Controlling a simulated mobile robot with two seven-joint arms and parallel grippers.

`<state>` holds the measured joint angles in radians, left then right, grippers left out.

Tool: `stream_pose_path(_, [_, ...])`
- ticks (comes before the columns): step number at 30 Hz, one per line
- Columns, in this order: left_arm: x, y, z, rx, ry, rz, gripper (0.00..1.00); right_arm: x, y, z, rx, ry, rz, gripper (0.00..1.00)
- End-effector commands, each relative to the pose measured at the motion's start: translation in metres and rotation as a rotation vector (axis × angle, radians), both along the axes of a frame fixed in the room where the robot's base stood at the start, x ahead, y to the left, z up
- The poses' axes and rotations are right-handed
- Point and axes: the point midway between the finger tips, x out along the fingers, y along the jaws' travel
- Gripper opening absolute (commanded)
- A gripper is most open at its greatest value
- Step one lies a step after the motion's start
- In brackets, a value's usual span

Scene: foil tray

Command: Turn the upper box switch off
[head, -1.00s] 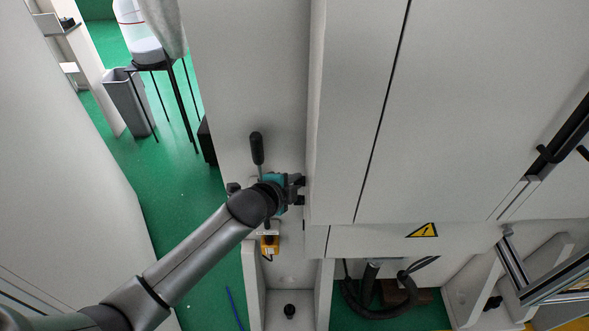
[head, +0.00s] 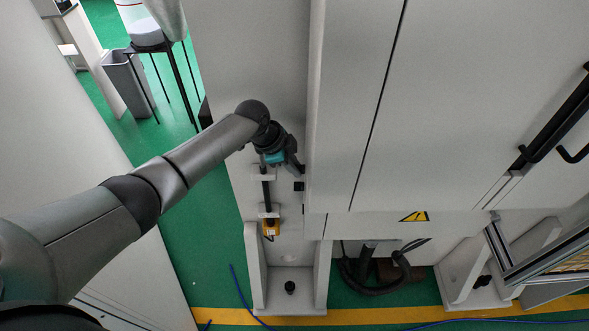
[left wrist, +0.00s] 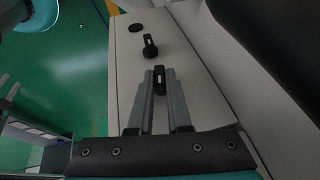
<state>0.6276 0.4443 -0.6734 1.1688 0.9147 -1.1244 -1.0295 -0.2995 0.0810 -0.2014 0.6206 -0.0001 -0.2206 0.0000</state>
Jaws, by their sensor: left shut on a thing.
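In the left wrist view, a pale grey panel (left wrist: 127,65) carries two black knob switches with white marks. My left gripper (left wrist: 160,82) is shut on the nearer knob, the upper box switch (left wrist: 160,76), which stands between the fingertips. The other knob, the lower switch (left wrist: 149,46), is free and sits just beyond the fingertips. In the head view my left gripper (head: 299,168) is against the side of the grey cabinet, and it hides the held switch. The lower switch (head: 299,186) shows as a small dark block below it. My right gripper is not in view.
The large cabinet door (head: 460,110) has a black handle (head: 553,120) at the right. Green floor (head: 205,235) is open at the left.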

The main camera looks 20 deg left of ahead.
Motion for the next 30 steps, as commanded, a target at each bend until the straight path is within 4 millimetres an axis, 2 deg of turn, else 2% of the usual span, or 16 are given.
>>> stream_pose_path(3, [0.003, 0.0, -0.003, -0.022, 0.07, 0.002, 0.0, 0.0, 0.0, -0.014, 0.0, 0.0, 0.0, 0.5])
stream_pose_path(10, [0.003, 0.0, -0.002, -0.049, 0.165, 0.001, 0.0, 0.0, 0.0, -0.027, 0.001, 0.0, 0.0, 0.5])
stream_pose_path(29, [0.002, 0.0, -0.001, -0.06, 0.211, 0.0, 0.0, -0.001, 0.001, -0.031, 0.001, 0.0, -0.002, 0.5])
stream_pose_path(30, [0.002, 0.0, -0.001, -0.06, 0.211, 0.0, 0.2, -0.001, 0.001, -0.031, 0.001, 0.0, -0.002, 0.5])
